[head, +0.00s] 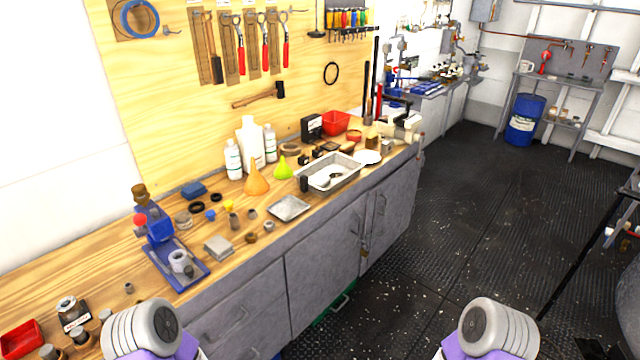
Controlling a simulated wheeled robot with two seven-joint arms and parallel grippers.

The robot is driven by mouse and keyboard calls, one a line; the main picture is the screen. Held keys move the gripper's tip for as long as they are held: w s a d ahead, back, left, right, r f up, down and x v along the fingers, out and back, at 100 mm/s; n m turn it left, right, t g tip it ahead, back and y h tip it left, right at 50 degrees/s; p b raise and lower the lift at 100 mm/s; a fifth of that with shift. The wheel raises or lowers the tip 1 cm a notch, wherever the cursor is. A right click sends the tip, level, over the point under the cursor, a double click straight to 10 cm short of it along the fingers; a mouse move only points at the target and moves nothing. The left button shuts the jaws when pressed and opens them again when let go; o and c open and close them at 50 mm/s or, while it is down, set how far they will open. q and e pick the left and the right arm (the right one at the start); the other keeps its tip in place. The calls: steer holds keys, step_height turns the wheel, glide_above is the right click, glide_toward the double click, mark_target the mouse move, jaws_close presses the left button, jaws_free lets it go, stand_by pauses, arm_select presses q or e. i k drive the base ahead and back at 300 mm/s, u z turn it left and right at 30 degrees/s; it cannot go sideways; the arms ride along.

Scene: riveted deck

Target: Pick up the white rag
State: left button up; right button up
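A small flat white thing (367,157) lies on the wooden workbench (215,285), just right of a metal tray. It may be the white rag, but it is too small to tell cloth from a dish. No other white cloth stands out in the head view. Neither of my grippers shows. Only parts of my two arms show at the bottom edge, well short of the white thing.
The metal tray (312,183), white bottles (233,160), an orange funnel (256,178), a blue stand (160,230) and a vise (400,130) crowd the bench. Grey cabinets (325,240) form its front. The dark floor (470,190) to the right is open.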

mark_target(322, 181)
steer(key=z, duration=0.65)
steer(key=i, duration=0.7)
steer(key=z, duration=0.7)
steer(key=i, duration=1.45)
steer(key=u, duration=0.55)
